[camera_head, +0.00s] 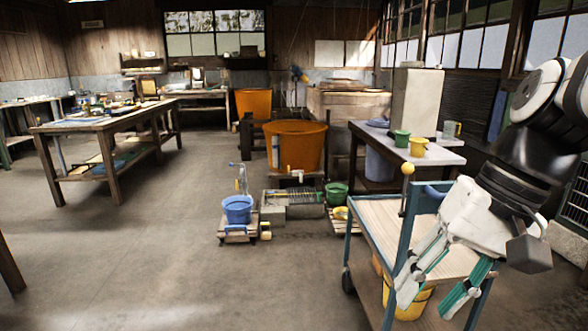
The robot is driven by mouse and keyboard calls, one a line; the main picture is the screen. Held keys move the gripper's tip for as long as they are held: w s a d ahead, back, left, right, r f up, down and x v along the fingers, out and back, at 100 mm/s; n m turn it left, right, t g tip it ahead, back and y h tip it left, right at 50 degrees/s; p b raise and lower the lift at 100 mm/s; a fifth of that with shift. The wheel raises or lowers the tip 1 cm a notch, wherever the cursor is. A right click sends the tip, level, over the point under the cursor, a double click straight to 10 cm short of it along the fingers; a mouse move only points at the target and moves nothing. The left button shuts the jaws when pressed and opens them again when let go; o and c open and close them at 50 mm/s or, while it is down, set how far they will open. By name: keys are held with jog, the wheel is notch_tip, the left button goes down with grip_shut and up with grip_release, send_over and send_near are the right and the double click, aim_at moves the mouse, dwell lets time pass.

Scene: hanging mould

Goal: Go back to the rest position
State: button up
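My gripper (430,300) hangs at the lower right, with white and teal fingers pointing down and to the left. The fingers are spread apart, and I see nothing held between them. The gripper is in front of a blue-framed cart (385,222) with a pale wooden top and covers part of it. I cannot tell whether it touches the cart. A yellow container on the cart's lower shelf is partly hidden behind the fingers.
A white-topped table (440,150) with green and yellow cups stands behind the cart. A blue bucket (237,209) sits on a low dolly, near large orange tubs (295,146). A wooden workbench (110,122) is at left.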

jog(key=s+d+f+n+h, duration=0.1)
jog(key=s+f+h, duration=0.15)
jog(key=s, duration=0.55)
jog(key=s+d+f+n+h, duration=0.2)
jog(key=s+f, duration=0.1)
jog(key=s, duration=0.5)
notch_tip(320, 180, up, 25)
jog(key=t+p, duration=0.3)
jog(key=p, duration=1.9)
jog(key=shift+w+a+t+p, duration=0.2)
jog(key=shift+w+t+p, duration=0.1)
jog(key=shift+w+p, duration=0.1)
jog(key=shift+y, duration=0.25)
jog(key=shift+c, duration=0.4)
